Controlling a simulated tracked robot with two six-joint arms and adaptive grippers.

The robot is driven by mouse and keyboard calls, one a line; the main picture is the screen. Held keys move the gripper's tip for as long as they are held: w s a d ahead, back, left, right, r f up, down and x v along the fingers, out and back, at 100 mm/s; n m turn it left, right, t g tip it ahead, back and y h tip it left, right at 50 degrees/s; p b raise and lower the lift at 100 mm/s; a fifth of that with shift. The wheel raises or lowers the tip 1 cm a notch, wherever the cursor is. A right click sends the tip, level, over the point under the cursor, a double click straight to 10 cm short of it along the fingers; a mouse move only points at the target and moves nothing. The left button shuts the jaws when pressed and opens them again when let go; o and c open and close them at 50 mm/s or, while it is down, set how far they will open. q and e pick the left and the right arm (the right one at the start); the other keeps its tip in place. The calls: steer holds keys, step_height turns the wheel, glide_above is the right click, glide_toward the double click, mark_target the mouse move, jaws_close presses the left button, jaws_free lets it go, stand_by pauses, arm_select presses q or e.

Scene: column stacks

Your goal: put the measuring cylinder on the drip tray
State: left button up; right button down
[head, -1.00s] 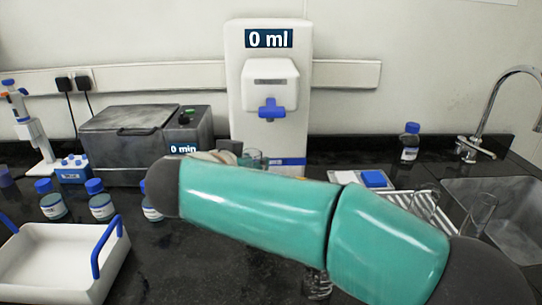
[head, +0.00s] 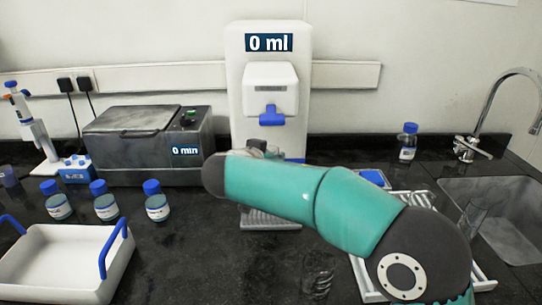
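The dispenser (head: 236,90) is white, with a blue lever and a display reading 0 ml. Its grey ridged drip tray (head: 268,222) shows below my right arm, which crosses in front of the dispenser. A small part of my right gripper (head: 252,150) shows above the arm; its fingers are mostly hidden. Clear glass (head: 273,147) shows beside it below the lever, seemingly the top of the measuring cylinder. The cylinder's base is hidden, so I cannot tell whether it touches the tray or is gripped. My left gripper is out of view.
A clear glass vessel (head: 318,272) stands on the front counter. Another glass (head: 472,217) is at the drying rack (head: 366,278) by the sink (head: 500,215). Blue-capped bottles (head: 106,207) and a white carrier (head: 60,262) are left.

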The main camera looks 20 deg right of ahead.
steer(key=c, duration=1.2)
jaws_free()
steer(key=shift+f, duration=0.1)
steer(key=shift+c, duration=0.2)
steer(key=o, duration=0.5)
steer(key=shift+c, duration=0.2)
steer(key=b+v, duration=0.2)
steer(key=v, duration=1)
